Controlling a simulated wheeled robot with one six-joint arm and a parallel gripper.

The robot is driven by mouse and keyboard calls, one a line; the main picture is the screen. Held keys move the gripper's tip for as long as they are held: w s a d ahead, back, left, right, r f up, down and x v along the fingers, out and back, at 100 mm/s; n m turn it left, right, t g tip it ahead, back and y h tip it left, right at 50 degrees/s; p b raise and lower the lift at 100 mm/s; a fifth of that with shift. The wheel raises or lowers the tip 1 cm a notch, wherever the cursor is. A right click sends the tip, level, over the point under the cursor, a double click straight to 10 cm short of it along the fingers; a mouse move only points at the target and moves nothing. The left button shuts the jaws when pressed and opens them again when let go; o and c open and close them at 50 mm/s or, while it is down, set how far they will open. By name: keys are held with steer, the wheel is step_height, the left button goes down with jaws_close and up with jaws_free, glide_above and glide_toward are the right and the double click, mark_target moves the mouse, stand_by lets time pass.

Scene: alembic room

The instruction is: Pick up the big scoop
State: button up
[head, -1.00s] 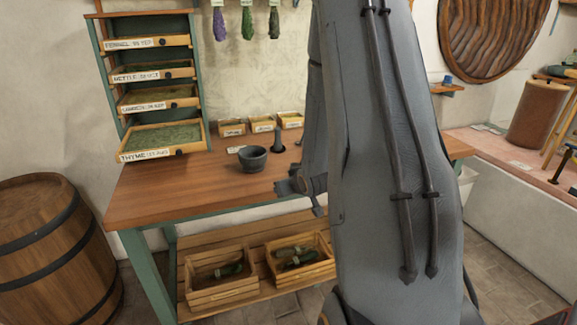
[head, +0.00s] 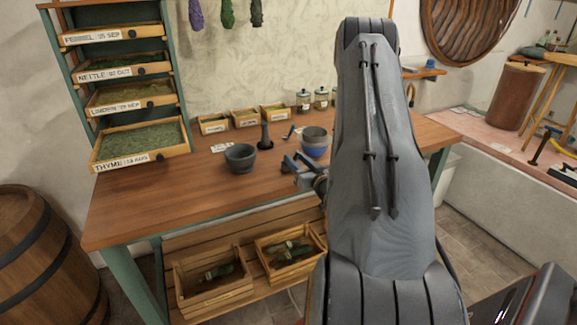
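My gripper (head: 297,165) is over the right part of the wooden workbench (head: 160,205), just in front of a grey and blue bowl (head: 315,146). It is small and partly behind my own arm, so whether its fingers are apart or shut is unclear. A small dark thing (head: 288,132) with a thin slanted shape lies on the bench left of the bowl. It may be a scoop, but its kind and size are unclear. No big scoop shows for certain. My arm hides part of the bench's right side.
A dark mortar (head: 240,157) and an upright pestle (head: 265,136) stand left of my gripper. Small labelled boxes (head: 245,118) and jars (head: 304,100) line the back. A drawer rack (head: 135,140) stands at left. The bench's front left is clear.

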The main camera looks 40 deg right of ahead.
steer(key=w, duration=0.1)
steer(key=w+p, duration=0.1)
steer(key=w, duration=0.2)
steer(key=shift+w+d+p, duration=0.25)
steer(key=shift+w+p, duration=0.05)
steer(key=shift+p, duration=0.05)
jaws_close()
